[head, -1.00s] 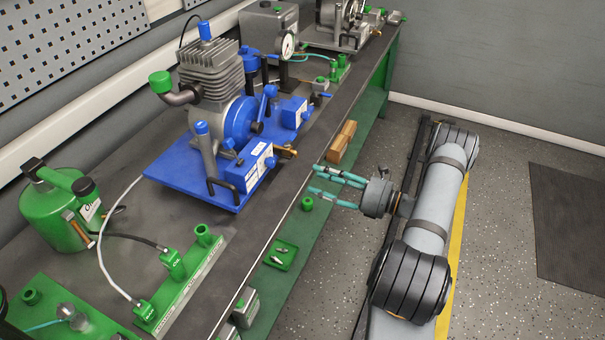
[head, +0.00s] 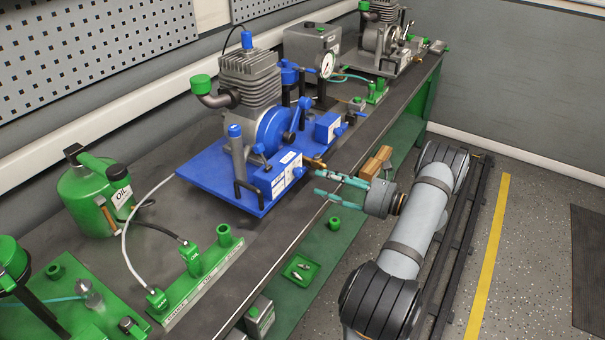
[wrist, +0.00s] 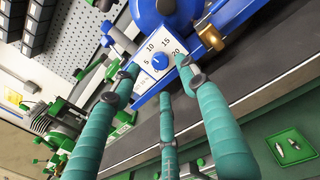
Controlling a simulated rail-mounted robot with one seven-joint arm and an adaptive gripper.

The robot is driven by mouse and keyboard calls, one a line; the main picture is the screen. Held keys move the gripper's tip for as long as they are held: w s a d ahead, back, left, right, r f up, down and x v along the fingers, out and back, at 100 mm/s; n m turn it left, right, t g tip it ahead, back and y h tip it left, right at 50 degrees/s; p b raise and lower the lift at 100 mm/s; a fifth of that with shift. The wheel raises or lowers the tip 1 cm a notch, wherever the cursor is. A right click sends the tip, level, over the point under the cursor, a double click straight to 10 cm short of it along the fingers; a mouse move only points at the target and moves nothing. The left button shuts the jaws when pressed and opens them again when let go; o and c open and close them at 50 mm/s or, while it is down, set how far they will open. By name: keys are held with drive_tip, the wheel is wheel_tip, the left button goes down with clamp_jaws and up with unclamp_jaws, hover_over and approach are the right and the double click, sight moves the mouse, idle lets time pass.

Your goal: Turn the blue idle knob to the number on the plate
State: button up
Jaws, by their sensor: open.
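The blue idle knob (wrist: 160,60) sits on a white dial face (wrist: 148,62) printed with 5, 10, 15 and 20. Its pointer is too small to read. The dial is on the front of a blue box (head: 264,184) at the near edge of the blue engine base; its white face (head: 287,174) also shows in the head view. My gripper (head: 322,187) is open and empty, just right of the box, its teal fingers pointing at the dial. In the wrist view the fingers of my gripper (wrist: 160,82) spread around the knob's line, apart from it.
A brass fitting (wrist: 207,37) and blue parts stand close beside the dial. A wooden block (head: 377,162) and a green tray (head: 300,271) lie on the lower green shelf. A green oil can (head: 88,203) stands left.

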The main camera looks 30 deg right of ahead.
sight(302, 173)
drive_tip(key=p+x, duration=0.1)
drive_tip(key=x, duration=0.5)
drive_tip(key=shift+w+a, duration=0.2)
drive_tip(key=shift+c, duration=1.2)
drive_tip(key=c, duration=0.8)
clamp_jaws()
